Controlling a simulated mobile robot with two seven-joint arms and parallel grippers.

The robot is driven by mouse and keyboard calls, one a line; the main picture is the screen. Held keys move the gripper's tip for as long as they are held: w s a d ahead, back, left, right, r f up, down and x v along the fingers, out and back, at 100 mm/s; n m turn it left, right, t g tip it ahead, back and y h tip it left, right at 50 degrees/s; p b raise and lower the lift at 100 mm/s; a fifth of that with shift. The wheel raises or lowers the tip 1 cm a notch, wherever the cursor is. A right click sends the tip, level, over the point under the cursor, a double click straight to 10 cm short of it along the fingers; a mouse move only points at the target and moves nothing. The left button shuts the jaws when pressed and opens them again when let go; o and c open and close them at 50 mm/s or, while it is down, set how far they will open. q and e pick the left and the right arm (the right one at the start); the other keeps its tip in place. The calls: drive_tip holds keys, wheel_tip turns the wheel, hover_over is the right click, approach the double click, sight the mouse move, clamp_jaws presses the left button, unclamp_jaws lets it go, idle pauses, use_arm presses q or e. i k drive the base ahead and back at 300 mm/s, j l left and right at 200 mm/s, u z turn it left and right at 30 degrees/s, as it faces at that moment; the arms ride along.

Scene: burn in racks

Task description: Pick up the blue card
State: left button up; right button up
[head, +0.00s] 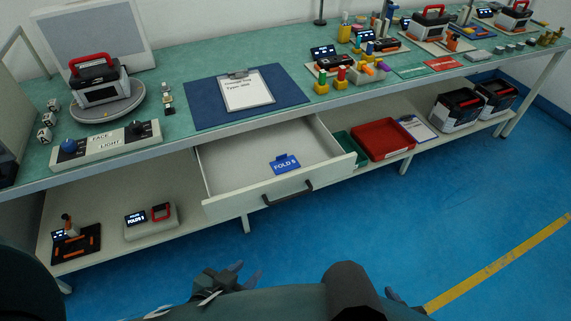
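The blue card (285,164), with white lettering that seems to read "FOLD 5", is in the open drawer (228,176) below the workbench. It lies near the drawer's front wall, and nothing holds it. My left gripper (232,282) is at the bottom of the head view, below and in front of the drawer, well apart from the card. Its fingers are small and seen at an angle, so its opening is unclear. My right gripper (404,300) shows only in part at the bottom edge, mostly hidden behind my own arm. No card is seen at either gripper.
The drawer front has a dark handle (288,195). The benchtop above carries a clipboard (246,90) on a blue mat. A green bin (350,148) and a red bin (384,139) stand right of the drawer on the lower shelf. The blue floor in front is clear.

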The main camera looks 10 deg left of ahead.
sight(283, 163)
drive_tip(key=j+z, duration=0.1)
drive_tip(key=z, duration=0.3)
drive_tip(key=j+z, duration=0.1)
drive_tip(key=z, duration=0.35)
drive_tip(key=k+j+z, duration=0.1)
drive_tip(key=j+z, duration=0.15)
drive_tip(key=k+j+z, duration=0.2)
drive_tip(key=j, duration=0.15)
drive_tip(key=k+j+z, duration=0.25)
drive_tip(key=k+j, duration=0.15)
drive_tip(key=j, duration=0.15)
drive_tip(key=k+j+z, duration=0.1)
drive_tip(key=j, duration=0.2)
drive_tip(key=k+j, duration=0.15)
drive_tip(key=j, duration=0.15)
drive_tip(key=i+j, duration=0.1)
drive_tip(key=i, duration=0.25)
drive_tip(key=i+j, duration=0.1)
drive_tip(key=i, duration=0.25)
drive_tip(key=z, duration=0.05)
